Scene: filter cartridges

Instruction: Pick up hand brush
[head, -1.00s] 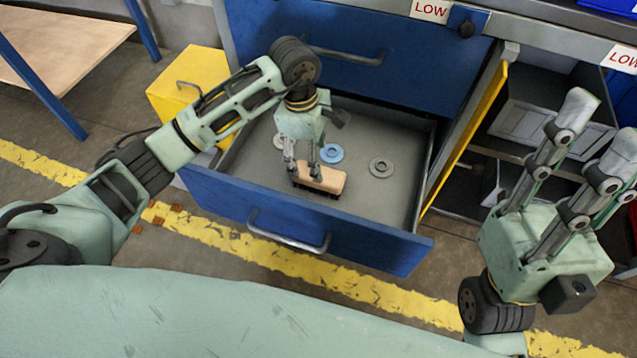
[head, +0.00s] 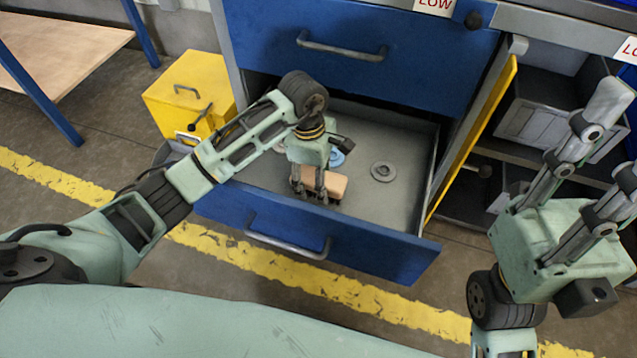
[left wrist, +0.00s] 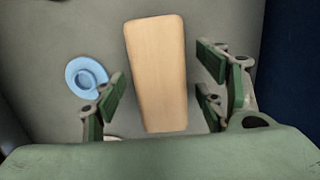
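The hand brush (head: 333,183) lies in the open blue drawer, its tan wooden back up and dark bristles below. In the left wrist view the brush (left wrist: 157,75) lies lengthwise between the fingers of my left gripper (left wrist: 163,95), with gaps visible on both sides. My left gripper (head: 314,190) is open and points down over the brush, hiding part of it. My right gripper (head: 600,150) is raised at the right, outside the drawer, with its fingers spread and empty.
The drawer (head: 400,225) also holds a grey ring (head: 383,172) and a blue ring (head: 337,158), which also shows in the left wrist view (left wrist: 85,76). A yellow box (head: 188,95) stands left of the drawer. A yellow door (head: 475,135) stands open at its right.

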